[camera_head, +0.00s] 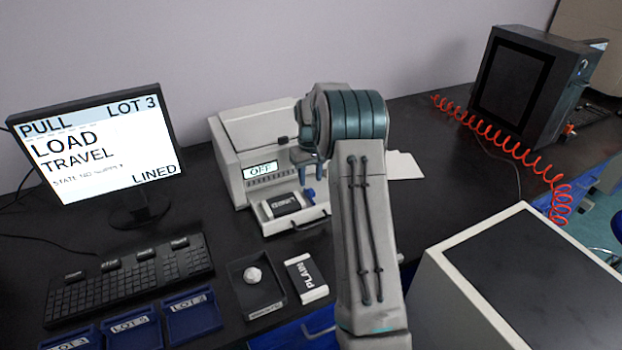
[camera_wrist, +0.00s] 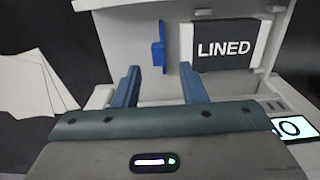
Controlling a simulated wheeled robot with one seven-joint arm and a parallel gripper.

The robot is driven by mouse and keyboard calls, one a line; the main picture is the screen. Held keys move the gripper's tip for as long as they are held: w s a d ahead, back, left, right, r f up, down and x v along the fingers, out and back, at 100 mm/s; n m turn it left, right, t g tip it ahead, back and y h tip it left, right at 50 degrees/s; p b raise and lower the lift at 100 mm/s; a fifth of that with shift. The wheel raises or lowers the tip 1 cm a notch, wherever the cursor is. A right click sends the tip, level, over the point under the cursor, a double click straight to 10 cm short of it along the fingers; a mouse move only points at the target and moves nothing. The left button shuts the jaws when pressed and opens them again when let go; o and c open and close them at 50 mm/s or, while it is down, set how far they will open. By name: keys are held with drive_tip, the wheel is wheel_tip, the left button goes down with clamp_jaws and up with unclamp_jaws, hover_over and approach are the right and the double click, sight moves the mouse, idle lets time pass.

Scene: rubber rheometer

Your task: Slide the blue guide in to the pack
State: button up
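The blue guide (camera_wrist: 158,54) stands on the pale pulled-out tray (camera_wrist: 178,92) of the printer-like device (camera_head: 262,130). In the wrist view it is just left of the pack labelled LINED (camera_wrist: 224,46), with a strip of bare tray between them. In the head view the guide (camera_head: 309,194) shows beside the LINED pack (camera_head: 283,203), partly covered by my arm. My gripper (camera_wrist: 161,78) is open and empty. Its two blue-grey fingers point at the guide, one to each side, with their tips short of it in the picture. Contact is not visible.
The device's display reads OFF. A PLAIN pack (camera_head: 307,278) and a black tray (camera_head: 243,305) with a crumpled white ball (camera_head: 253,275) lie in front. Loose white sheets (camera_wrist: 35,85) lie beside the device. A monitor (camera_head: 95,145), keyboard (camera_head: 130,275) and blue LOT trays (camera_head: 193,316) are left.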

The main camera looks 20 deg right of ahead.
sight(311, 191)
wheel_tip(311, 191, up, 3)
drive_tip(key=shift+r+p, duration=0.2)
drive_tip(key=shift+p, duration=0.5)
